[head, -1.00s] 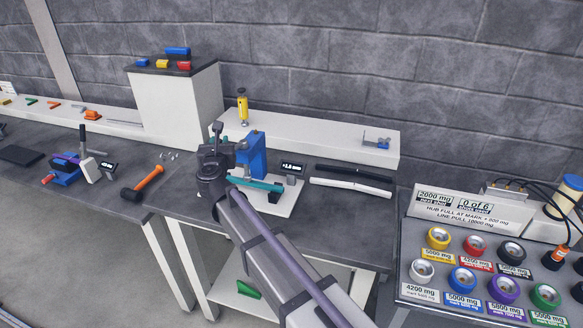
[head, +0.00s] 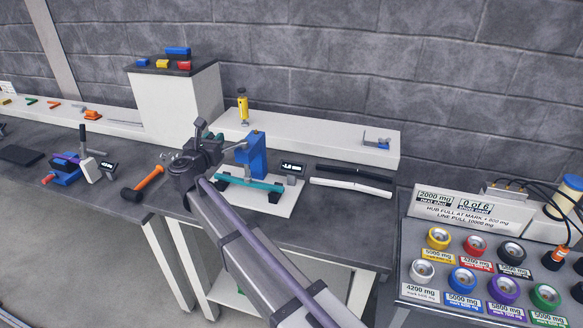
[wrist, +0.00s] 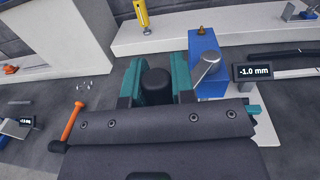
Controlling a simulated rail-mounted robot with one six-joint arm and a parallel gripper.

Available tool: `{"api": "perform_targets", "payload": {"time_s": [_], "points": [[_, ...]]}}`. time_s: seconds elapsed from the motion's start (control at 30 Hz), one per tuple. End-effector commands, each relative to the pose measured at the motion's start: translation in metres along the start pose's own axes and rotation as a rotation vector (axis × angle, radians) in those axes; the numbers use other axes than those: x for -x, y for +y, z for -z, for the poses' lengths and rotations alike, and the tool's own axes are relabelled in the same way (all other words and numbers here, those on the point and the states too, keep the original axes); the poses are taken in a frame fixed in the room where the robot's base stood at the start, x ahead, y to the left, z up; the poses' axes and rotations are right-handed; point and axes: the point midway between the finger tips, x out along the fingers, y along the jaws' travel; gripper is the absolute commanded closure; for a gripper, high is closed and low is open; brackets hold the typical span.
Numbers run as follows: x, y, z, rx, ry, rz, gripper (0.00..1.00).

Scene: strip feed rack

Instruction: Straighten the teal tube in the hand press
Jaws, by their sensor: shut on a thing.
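The teal tube (head: 250,183) lies across dark supports under the blue hand press (head: 257,156), on a white base plate. Its right end (wrist: 254,110) shows beside the jaws in the wrist view. The silver press lever (wrist: 207,66) reaches from the blue press towards my gripper (wrist: 157,82), whose teal-faced fingers are shut on the black lever handle (wrist: 156,80). In the head view my gripper (head: 208,143) is left of the press. The press display (wrist: 254,72) reads -1.0 mm. My gripper hides most of the tube in the wrist view.
An orange-handled hammer (head: 143,184) lies left of the press. A second press (head: 75,170) stands further left. Black and white tubes (head: 352,188) lie to the right. A spool panel (head: 480,275) is at the right.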

Motion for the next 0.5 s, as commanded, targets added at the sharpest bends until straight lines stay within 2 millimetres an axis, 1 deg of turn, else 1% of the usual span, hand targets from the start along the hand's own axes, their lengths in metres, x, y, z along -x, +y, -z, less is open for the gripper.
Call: {"api": "perform_targets", "payload": {"time_s": [0.03, 0.2, 0.27, 0.5], "points": [[0.009, -0.012, 0.0, 0.0, 0.0, -0.057, 0.95], [0.019, -0.029, 0.0, 0.0, 0.0, -0.287, 0.96], [0.017, -0.023, 0.0, 0.0, 0.0, -0.293, 0.96], [0.016, -0.022, 0.0, 0.0, 0.0, -0.29, 0.96]]}}
